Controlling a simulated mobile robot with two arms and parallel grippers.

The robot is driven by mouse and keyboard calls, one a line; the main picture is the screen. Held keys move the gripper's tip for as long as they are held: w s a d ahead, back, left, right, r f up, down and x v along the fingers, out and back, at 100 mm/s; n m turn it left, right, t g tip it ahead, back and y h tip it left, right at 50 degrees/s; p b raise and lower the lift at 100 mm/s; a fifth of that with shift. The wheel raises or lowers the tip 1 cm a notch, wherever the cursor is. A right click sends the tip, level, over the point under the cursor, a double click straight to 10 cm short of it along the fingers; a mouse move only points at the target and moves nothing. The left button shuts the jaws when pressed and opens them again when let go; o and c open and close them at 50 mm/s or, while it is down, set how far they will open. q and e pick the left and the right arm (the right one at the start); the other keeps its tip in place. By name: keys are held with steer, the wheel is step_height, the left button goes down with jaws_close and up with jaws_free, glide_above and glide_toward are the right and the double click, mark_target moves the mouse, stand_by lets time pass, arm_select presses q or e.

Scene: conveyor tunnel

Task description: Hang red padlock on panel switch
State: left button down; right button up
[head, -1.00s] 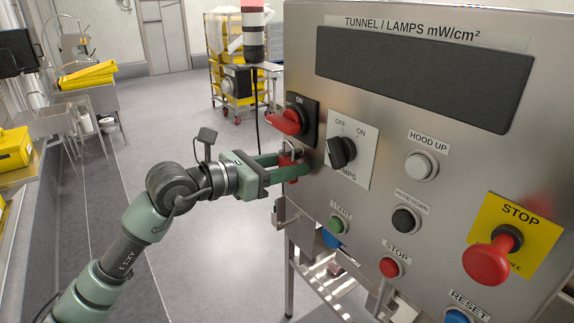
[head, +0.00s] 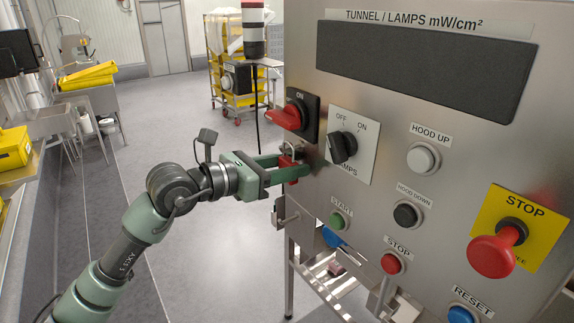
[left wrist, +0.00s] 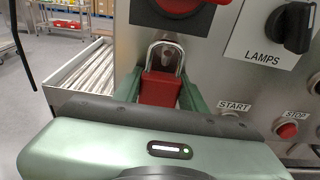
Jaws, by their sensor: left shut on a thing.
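My left gripper (head: 290,171) is shut on the red padlock (head: 291,174), which also shows in the left wrist view (left wrist: 160,89) with its silver shackle upright. The padlock is close in front of the steel panel, just below the red-handled switch (head: 290,114) on its black plate marked ON. In the left wrist view the switch (left wrist: 180,8) is at the top edge, above the shackle. The shackle top appears just under the switch plate; I cannot tell whether it touches. My right gripper is not in view.
The panel (head: 375,215) carries a black lamps knob (head: 342,147), several push buttons and a red stop knob (head: 492,253) on a yellow plate. A small steel bracket (head: 285,212) sticks out at its lower left edge. The floor to the left is clear.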

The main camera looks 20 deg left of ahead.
arm_select(q)
steer(key=shift+f, duration=0.5)
steer(key=c, duration=1.1)
jaws_free()
steer(key=o, duration=0.4)
steer(key=shift+w+a, duration=0.1)
steer(key=shift+f+b, duration=0.1)
steer(key=shift+b, duration=0.2)
